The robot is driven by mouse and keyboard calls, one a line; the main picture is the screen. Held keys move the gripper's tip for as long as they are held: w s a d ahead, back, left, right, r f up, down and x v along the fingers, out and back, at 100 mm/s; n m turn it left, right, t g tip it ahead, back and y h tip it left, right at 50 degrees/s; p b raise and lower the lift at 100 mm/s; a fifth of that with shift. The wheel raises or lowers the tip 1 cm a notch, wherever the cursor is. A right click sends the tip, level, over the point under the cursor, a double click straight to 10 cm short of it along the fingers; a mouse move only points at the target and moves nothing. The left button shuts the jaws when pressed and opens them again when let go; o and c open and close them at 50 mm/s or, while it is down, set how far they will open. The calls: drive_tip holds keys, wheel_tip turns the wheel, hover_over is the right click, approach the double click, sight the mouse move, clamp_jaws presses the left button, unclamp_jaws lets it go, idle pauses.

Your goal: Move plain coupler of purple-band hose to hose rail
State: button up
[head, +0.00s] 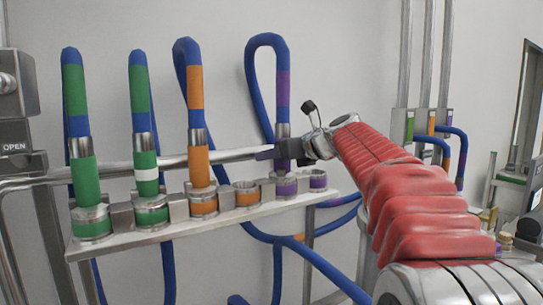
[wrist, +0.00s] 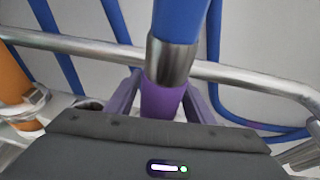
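The purple-band hose (head: 283,88) is blue and loops up and over on the right of the rack; its purple band and metal collar show. Its purple coupler (wrist: 162,101), with no white stripe visible, stands upright below the metal collar (wrist: 172,60) in the wrist view. My gripper (head: 277,151) is at the coupler in the head view and hides most of it. In the wrist view the fingers of my gripper (wrist: 160,95) flank the coupler left and right; whether they press on it is unclear. A purple socket (head: 285,187) lies just below. I cannot tell which fixture is the hose rail.
A white shelf (head: 150,240) carries green, orange and purple sockets. Green couplers (head: 85,180) and an orange coupler (head: 201,165) stand at left. A metal bar (wrist: 230,73) runs behind the coupler. Pipes with colour-marked fittings (head: 432,122) stand at the back right.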

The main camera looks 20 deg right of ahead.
drive_tip(key=shift+o, duration=0.8)
drive_tip(key=shift+s, duration=0.1)
drive_tip(key=v, duration=1.3)
drive_tip(key=shift+s, duration=0.3)
drive_tip(key=shift+d+r, duration=0.1)
